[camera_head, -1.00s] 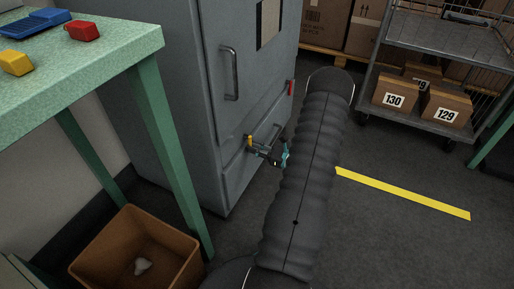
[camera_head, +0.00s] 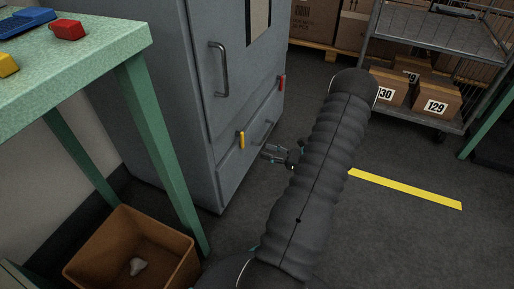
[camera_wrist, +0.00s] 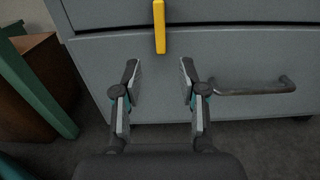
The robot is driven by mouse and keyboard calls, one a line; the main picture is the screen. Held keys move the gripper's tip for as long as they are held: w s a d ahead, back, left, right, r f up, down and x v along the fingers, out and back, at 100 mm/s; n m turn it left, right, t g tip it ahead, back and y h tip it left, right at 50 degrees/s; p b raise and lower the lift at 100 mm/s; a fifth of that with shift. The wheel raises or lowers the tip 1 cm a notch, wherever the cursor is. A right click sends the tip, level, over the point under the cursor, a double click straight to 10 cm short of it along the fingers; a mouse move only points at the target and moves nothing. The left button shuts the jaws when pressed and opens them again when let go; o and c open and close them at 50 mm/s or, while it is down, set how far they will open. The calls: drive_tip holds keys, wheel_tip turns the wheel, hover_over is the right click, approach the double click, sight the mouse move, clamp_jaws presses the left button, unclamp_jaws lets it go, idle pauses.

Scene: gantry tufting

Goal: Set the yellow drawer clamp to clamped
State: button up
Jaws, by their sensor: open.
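The yellow drawer clamp (camera_head: 241,140) is a small upright bar on the front of the grey cabinet (camera_head: 195,110), across the seam above the lower drawer. In the wrist view the yellow clamp (camera_wrist: 159,27) hangs straight down at the top middle, its lower end over the drawer front. My gripper (camera_head: 266,152) is in front of the drawer, to the right of and a little below the clamp. In the wrist view my gripper (camera_wrist: 159,72) is open and empty, with its fingers below and either side of the clamp, apart from it.
The lower drawer has a dark bar handle (camera_wrist: 255,88) close to the right finger. A red clamp (camera_head: 282,82) is on the cabinet's right edge. A green table (camera_head: 110,45) and a cardboard box (camera_head: 170,245) stand at left. Open floor lies to the right.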

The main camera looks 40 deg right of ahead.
drive_tip(key=shift+v, duration=1.45)
drive_tip(key=s+a+f+n+g+y, duration=0.3)
drive_tip(key=s+a+f+g, duration=0.1)
drive_tip(key=a, duration=0.3)
drive_tip(key=s+a+r+n+g, duration=0.2)
drive_tip(key=a+r+n+g, duration=0.4)
drive_tip(key=n+g, duration=0.1)
drive_tip(key=s+a+r+n+h+p, duration=0.1)
drive_tip(key=a+r+n+h, duration=0.3)
drive_tip(key=a+r+n, duration=0.7)
drive_tip(key=a+r+n+h+p, duration=0.3)
drive_tip(key=a+r+n, duration=0.8)
drive_tip(key=r, duration=1)
drive_tip(key=shift+s+a+r+h+p, duration=0.4)
drive_tip(key=shift+a+h, duration=0.8)
drive_tip(key=shift+a, duration=0.3)
